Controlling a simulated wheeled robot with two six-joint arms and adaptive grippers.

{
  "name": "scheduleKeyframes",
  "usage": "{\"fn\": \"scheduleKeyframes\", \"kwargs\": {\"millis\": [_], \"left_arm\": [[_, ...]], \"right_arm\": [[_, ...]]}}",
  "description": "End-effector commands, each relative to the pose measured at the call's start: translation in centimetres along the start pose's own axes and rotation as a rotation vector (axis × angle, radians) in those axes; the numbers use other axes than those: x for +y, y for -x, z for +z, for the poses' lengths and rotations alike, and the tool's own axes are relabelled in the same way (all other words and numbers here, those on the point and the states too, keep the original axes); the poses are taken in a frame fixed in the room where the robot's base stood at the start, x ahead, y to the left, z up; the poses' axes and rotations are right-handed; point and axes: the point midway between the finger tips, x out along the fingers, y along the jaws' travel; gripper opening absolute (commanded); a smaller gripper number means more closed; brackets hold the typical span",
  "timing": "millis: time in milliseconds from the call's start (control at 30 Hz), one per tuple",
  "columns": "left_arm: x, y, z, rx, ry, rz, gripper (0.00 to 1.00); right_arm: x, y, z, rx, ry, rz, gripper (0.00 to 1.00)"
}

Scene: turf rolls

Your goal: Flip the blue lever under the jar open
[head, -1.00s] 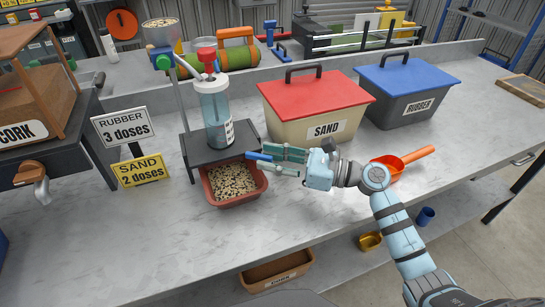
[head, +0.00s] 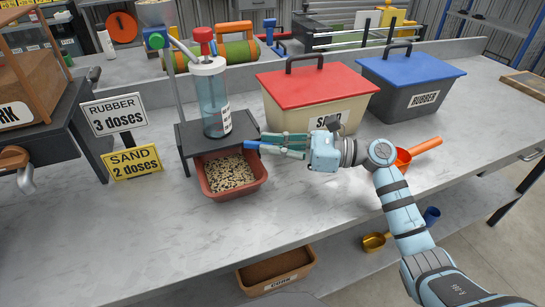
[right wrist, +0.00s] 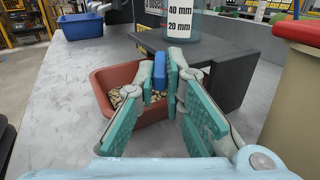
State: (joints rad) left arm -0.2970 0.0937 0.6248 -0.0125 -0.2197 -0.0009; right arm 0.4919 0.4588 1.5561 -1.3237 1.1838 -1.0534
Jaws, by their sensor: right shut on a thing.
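The clear bluish jar (head: 212,102) with a level scale stands upright on a dark stand (head: 190,141). The blue lever (head: 251,144) sticks out at the stand's right side, below the jar. In the right wrist view the lever (right wrist: 160,70) lies between the fingertips. My right gripper (head: 262,143) is shut on it, coming from the right; the fingers partly hide the lever. A reddish-brown tray (head: 262,187) holding mixed pale and dark granules sits under the stand. My left gripper is not in view.
A red-lidded SAND bin (head: 315,85) and a blue-lidded RUBBER bin (head: 410,85) stand behind and right of my gripper. An orange scoop (head: 425,146) lies behind my right arm. Two dose signs (head: 113,115) stand left of the stand. The front bench is clear.

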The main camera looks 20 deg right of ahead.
Motion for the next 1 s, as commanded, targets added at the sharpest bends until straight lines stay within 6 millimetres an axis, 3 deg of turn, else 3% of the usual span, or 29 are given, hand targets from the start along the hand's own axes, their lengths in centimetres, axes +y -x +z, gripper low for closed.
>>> {"fn": "scheduleKeyframes", "kwargs": {"millis": [200,233,333,667,767,1000], "left_arm": [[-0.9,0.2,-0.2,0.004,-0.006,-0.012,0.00],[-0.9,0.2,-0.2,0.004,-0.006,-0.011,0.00],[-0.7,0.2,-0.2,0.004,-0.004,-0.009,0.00],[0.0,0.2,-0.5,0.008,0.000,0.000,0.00],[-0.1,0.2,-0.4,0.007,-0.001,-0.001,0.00],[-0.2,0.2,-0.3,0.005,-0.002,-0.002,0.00]], "right_arm": [[0.0,0.0,0.0,0.005,-0.002,0.000,0.00],[0.0,0.0,0.0,0.005,-0.002,0.000,0.13],[0.0,0.0,0.0,0.005,-0.002,0.000,0.29],[0.0,0.3,0.0,0.005,-0.001,-0.001,0.30],[0.0,1.5,0.0,0.008,-0.001,-0.002,0.30],[-0.1,8.0,-0.1,0.012,-0.003,-0.003,0.30]]}}
